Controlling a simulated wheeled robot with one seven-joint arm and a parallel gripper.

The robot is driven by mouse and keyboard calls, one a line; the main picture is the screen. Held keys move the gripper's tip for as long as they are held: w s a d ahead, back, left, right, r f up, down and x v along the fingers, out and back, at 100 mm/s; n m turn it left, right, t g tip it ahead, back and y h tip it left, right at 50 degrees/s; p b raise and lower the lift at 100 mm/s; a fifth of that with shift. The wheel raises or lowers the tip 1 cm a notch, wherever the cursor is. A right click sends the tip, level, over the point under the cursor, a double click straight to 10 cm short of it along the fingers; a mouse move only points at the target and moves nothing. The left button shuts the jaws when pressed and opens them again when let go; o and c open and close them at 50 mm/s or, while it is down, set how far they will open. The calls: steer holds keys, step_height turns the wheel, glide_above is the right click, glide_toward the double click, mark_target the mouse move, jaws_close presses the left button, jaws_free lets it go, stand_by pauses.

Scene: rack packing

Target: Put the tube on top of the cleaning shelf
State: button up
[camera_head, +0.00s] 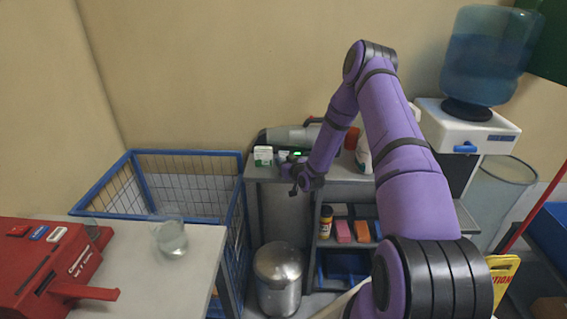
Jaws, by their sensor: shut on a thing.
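The cleaning shelf (344,176) is a grey unit against the back wall, with goods on its top and on the boards below. My gripper (289,173) is over the left part of its top, small and dark in the view. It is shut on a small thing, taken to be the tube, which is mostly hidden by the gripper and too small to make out. A small pale item (283,156) shows right behind the gripper; I cannot tell whether it touches it. I cannot tell whether the held thing touches the shelf top.
A white-and-green box (263,156), a grey blower-like tool (288,137) and a white bottle (363,155) stand on the shelf top. Sponges (344,231) lie below. A metal bin (278,278), blue wire cart (185,155) and a table with a glass jug (171,238) are left.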

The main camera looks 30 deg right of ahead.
steer(key=o, duration=0.9)
steer(key=shift+f, duration=0.15)
